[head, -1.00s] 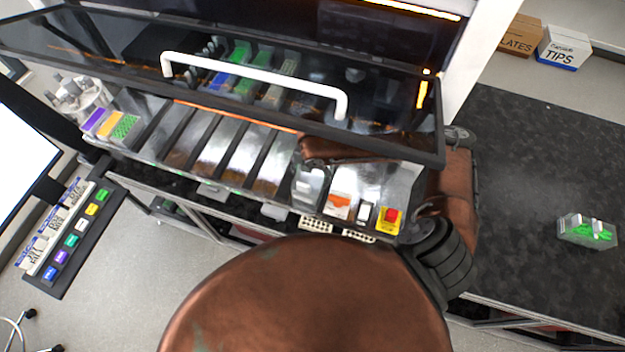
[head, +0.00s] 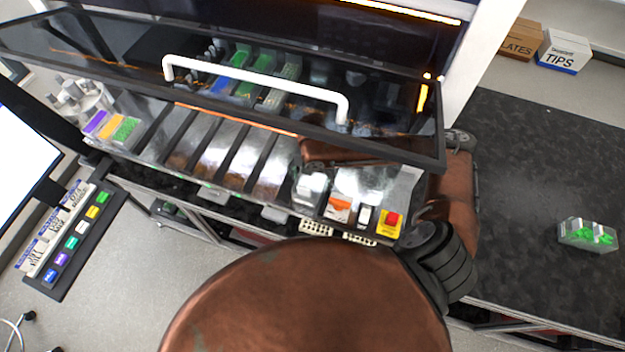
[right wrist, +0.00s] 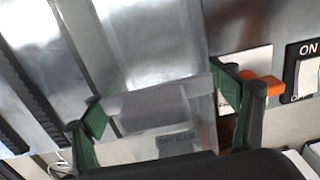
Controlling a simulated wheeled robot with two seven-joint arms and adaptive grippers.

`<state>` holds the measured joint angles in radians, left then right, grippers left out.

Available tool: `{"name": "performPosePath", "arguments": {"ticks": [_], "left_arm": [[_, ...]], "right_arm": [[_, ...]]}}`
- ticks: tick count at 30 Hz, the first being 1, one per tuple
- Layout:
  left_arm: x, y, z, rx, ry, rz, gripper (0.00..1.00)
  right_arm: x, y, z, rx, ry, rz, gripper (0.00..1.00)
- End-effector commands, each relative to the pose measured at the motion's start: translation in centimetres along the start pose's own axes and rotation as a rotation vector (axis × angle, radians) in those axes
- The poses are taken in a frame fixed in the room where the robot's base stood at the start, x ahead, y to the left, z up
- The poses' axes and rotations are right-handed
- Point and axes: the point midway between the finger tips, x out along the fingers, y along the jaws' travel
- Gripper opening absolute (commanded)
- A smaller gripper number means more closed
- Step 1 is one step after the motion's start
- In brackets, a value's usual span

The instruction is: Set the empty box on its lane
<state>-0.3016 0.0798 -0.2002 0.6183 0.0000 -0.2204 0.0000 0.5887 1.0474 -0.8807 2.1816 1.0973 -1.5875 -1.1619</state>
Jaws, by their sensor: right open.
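The empty box is clear and frosted. In the head view the box (head: 309,188) stands at the front of the instrument deck, right of the lanes. In the right wrist view the box (right wrist: 155,112) sits between the green-and-black fingers of my right gripper (right wrist: 165,103), which is open around it. Whether either finger touches it is unclear. The lanes (head: 232,148) are shiny strips between dark rails, left of the box. My right gripper's fingers are hard to make out in the head view. My left gripper is out of view.
A raised dark glass cover with a white handle (head: 255,67) hangs over the deck. An orange-and-white part (head: 338,207), a white switch (head: 364,215) and a red-on-yellow button (head: 390,222) lie right of the box. A clear box with green contents (head: 588,234) stands on the right bench.

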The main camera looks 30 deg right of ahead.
Motion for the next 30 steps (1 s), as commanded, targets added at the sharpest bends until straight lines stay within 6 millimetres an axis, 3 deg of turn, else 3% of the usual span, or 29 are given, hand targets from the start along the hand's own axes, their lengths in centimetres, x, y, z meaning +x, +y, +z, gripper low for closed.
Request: {"name": "performPosePath", "arguments": {"ticks": [12, 18, 30], "left_arm": [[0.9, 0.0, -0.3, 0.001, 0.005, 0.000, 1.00], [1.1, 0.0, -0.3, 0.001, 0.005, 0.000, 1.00], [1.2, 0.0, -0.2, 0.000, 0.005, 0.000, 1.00]], "right_arm": [[-7.9, 0.1, 0.2, 0.000, -0.006, 0.004, 0.81], [-10.9, 0.1, 0.1, 0.000, -0.003, 0.002, 0.81], [-11.9, 0.1, 0.0, 0.000, 0.000, 0.000, 0.81]]}}
